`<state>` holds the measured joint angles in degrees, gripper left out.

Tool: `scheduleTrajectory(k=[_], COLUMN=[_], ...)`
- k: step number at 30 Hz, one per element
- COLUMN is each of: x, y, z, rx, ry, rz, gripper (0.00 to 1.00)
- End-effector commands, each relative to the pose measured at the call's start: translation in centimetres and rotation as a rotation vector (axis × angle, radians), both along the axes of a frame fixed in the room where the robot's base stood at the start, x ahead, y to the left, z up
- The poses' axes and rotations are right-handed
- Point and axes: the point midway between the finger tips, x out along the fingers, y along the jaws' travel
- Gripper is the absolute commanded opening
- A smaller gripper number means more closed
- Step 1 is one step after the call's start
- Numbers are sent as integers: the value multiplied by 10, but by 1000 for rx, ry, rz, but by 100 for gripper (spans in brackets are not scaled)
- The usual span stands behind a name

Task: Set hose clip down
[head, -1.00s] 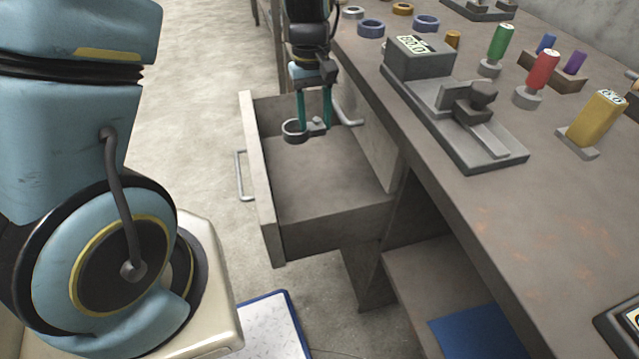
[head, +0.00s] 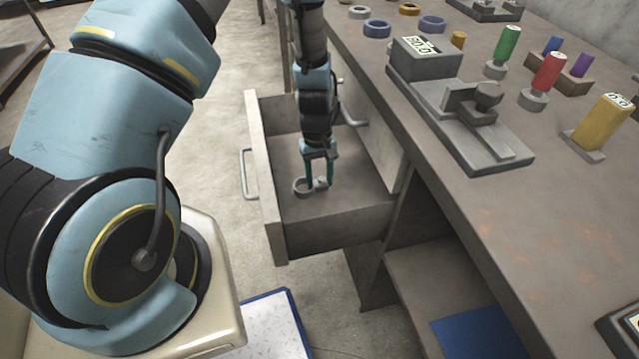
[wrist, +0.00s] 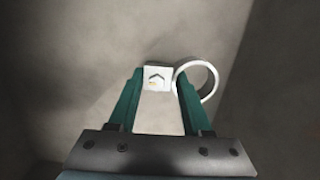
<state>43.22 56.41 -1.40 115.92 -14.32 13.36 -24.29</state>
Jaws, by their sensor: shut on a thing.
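The hose clip (head: 302,187) is a small grey ring with a block-like screw housing. My gripper (head: 318,186) has teal fingers and is shut on the clip's housing. Both are down inside the open drawer (head: 264,187), low over its floor. In the wrist view the clip's ring (wrist: 212,76) sticks out to the right of the fingers, and its pale housing sits between the tips of my gripper (wrist: 157,80). I cannot tell whether the clip touches the drawer floor.
The drawer walls stand close around my gripper. The workbench (head: 500,220) is to the right, carrying a grey clamp fixture (head: 460,110), colored-handled tools and several rings. The drawer floor around the clip is bare.

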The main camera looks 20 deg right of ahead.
Motion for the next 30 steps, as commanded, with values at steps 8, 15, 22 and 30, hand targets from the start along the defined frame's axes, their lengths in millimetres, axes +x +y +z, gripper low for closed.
scheduleTrajectory(k=[8, 15, 22, 30], x=[1, 0, 0, 0], y=[0, 0, 0, 0], z=[-23, -26, -25, -25], rx=[0, 0, 0, 0], ry=[-1, 0, 0, 0], rz=[0, 0, 0, 0], gripper=[0, 0, 73, 79])
